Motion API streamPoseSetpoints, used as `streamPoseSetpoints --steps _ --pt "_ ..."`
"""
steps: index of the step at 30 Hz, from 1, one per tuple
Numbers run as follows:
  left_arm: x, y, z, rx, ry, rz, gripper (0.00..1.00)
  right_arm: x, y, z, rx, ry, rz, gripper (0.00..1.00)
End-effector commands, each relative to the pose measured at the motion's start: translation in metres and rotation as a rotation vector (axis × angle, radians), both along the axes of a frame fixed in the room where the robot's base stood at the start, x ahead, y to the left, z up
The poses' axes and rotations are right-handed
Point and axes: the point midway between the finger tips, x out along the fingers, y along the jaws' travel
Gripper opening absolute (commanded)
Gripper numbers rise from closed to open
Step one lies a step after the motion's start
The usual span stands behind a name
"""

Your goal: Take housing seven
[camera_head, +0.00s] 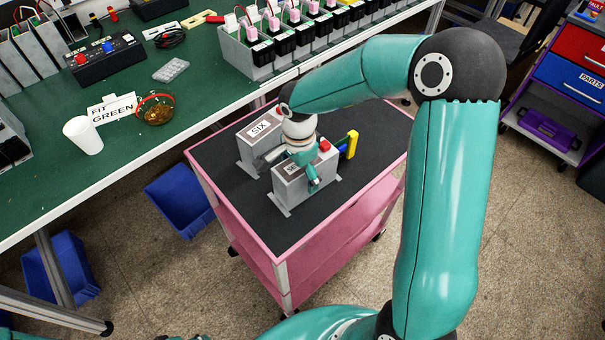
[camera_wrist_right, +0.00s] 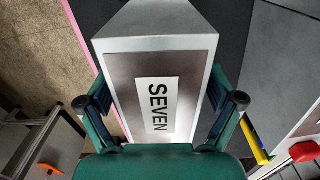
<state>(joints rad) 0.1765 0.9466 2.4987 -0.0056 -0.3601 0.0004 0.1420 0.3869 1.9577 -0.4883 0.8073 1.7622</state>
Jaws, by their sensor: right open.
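Housing seven (camera_head: 289,191) is a grey metal box with flanged feet, standing on the pink cart's dark top. Its white SEVEN label (camera_wrist_right: 158,104) faces my right wrist camera. My right gripper (camera_head: 300,172) is pointed down over the housing, with its two fingers open. In the right wrist view the fingers (camera_wrist_right: 160,100) lie on either side of the box, and I cannot tell whether they touch it. Part of the housing is hidden by the gripper in the head view.
Housing six (camera_head: 258,151) stands just behind and left on the cart (camera_head: 225,190). A red button (camera_head: 325,146) and a yellow bar (camera_head: 352,144) are close on the right. The green workbench (camera_head: 200,95) is at the left. The cart's front top is bare.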

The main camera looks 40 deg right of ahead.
Motion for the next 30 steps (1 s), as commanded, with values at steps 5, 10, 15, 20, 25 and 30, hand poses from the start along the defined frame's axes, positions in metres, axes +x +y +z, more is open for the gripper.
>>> streamPoseSetpoints --steps 5,10,15,20,25,30 --pt "0.0 0.0 -0.0001 0.0 0.0 0.0 0.4 -0.0001 -0.0003 -0.001 0.0 0.0 0.0 0.92" --pt "0.0 0.0 -0.0001 0.0 0.0 0.0 0.4 -0.0001 -0.0004 -0.0008 0.0 0.0 0.0 0.7" --pt "0.0 0.0 -0.0001 0.0 0.0 0.0 0.4 -0.0001 -0.0004 -0.0007 -0.001 0.0 0.0 0.42" --pt "0.0 0.0 -0.0001 0.0 0.0 0.0 0.4 -0.0001 -0.0004 -0.0006 -0.001 0.0 0.0 0.15" --pt "0.0 0.0 0.0001 0.0 0.0 0.0 0.4 0.0003 -0.0005 0.0 -0.001 -0.002 0.0 0.09" --pt "0.0 0.0 0.0 0.0 0.0 0.0 0.4 0.0006 -0.0005 0.0015 -0.001 -0.002 0.0 0.09"
